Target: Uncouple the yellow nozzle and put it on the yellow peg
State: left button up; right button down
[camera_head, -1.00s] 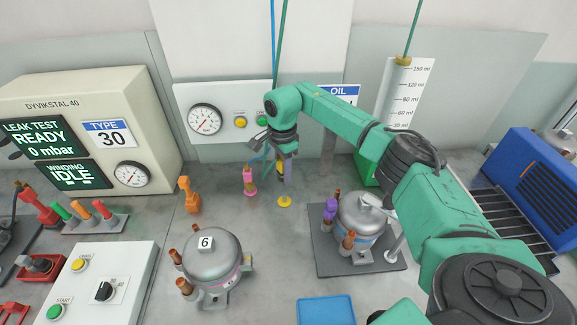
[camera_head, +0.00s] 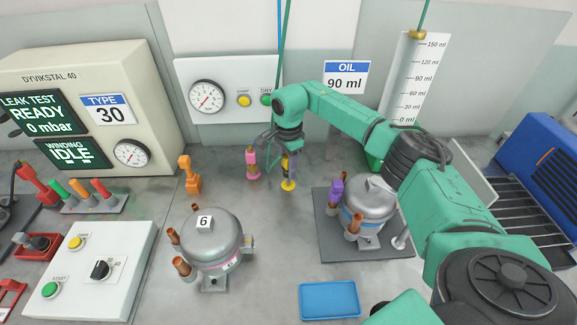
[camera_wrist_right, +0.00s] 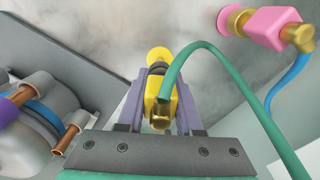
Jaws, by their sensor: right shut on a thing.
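My right gripper (camera_head: 290,168) is shut on the yellow nozzle (camera_head: 285,163), at the yellow peg (camera_head: 288,186) behind the two compressors. In the right wrist view the yellow nozzle (camera_wrist_right: 160,98) sits between the two grey fingers of the gripper (camera_wrist_right: 158,108), with the green hose (camera_wrist_right: 215,60) looping from it. The yellow round base of the peg (camera_wrist_right: 158,55) lies straight beyond the nozzle, in line with it. The fingers partly hide the nozzle and peg in the head view, so I cannot tell how far it is seated. My left gripper is out of view.
A pink nozzle (camera_head: 252,162) stands left of the gripper and an orange one (camera_head: 189,175) farther left. A compressor on a dark plate (camera_head: 328,248) stands close on the right. Compressor 6 (camera_head: 212,242) stands front left. A blue tray (camera_head: 330,298) lies in front.

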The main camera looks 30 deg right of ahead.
jog(key=shift+f, duration=0.1)
jog(key=shift+f+b, duration=0.9)
jog(key=shift+f, duration=0.25)
jog(key=c, duration=0.5)
grip_release()
notch_tip(320, 180, up, 15)
jog(key=shift+f+b, duration=0.15)
jog(key=shift+b, duration=1.1)
jog(key=shift+f, duration=0.1)
